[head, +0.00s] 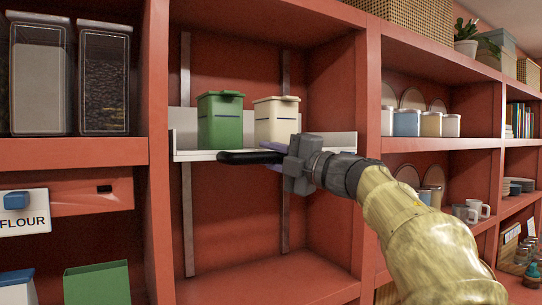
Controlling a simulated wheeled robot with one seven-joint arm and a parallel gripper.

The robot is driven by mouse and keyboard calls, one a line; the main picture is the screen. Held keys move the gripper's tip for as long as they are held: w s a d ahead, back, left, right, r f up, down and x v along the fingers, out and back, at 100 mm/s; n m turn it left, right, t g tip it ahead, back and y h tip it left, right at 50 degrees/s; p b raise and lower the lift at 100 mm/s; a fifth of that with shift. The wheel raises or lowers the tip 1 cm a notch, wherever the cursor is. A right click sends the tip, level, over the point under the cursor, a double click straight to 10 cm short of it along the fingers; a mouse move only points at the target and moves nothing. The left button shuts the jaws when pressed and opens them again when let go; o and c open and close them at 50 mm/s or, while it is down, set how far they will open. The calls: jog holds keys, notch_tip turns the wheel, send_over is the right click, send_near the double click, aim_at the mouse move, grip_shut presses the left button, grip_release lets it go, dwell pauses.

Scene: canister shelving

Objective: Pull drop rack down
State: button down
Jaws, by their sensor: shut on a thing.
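The drop rack (182,148) is a white tray on two grey vertical rails inside a red shelf bay. It sits at about the middle of the bay's height and looks level. A black bar handle (240,157) runs along its front. My gripper (272,152) reaches in from the right and is shut on the handle near its right part. The fingers partly hide the handle's right end. A green canister (220,122) and a cream canister (276,120) stand upright on the rack.
Below the rack the bay is empty down to its red floor (270,280). Red uprights bound it on both sides. Two clear containers (104,80) stand on the left shelf, above a FLOUR label (25,212). Jars and mugs (478,209) fill the right shelves.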

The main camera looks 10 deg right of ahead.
jog(key=shift+f, duration=0.15)
notch_tip(320, 180, down, 35)
jog(key=b, duration=3)
jog(key=shift+r, duration=0.2)
jog(key=shift+w, duration=0.1)
jog(key=c, duration=1.5)
grip_release()
jog(key=shift+o, duration=1.3)
jog(key=shift+r, duration=0.1)
jog(key=shift+s+d, duration=0.1)
jog(key=shift+s, duration=0.1)
